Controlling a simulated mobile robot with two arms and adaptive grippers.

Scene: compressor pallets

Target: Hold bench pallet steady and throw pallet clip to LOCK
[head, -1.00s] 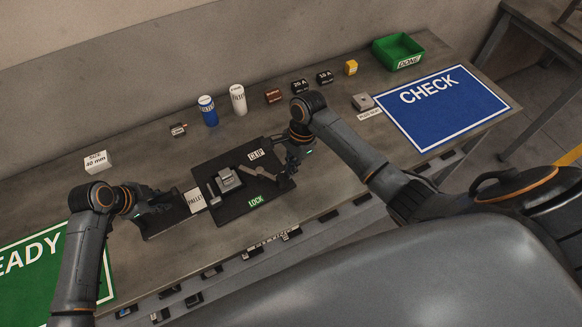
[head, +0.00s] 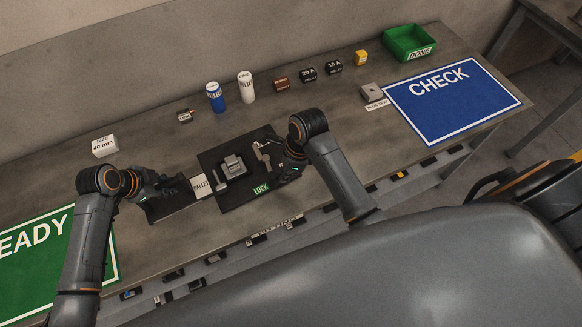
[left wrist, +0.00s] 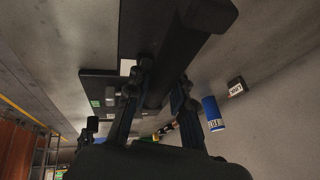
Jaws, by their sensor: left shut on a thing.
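The bench pallet (head: 215,163) is a black plate on the bench with a PALLET label, a green LOCK label (head: 261,189) and a grey block (head: 233,166) on it. My left gripper (head: 150,194) is shut on the dark bar at the pallet's left end. The bar (left wrist: 193,22) also shows between the fingers in the left wrist view. The pallet clip (head: 261,153) is a light grey lever on the pallet's right part. My right gripper (head: 280,163) is at the clip, partly covering it. Its fingers are too small and dark to tell their opening or contact.
A blue can (head: 215,98), a white can (head: 246,88) and several small boxes stand along the back. A green DONE bin (head: 408,44) is at the far right, behind the blue CHECK mat (head: 450,95). A green READY mat (head: 75,265) lies at left.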

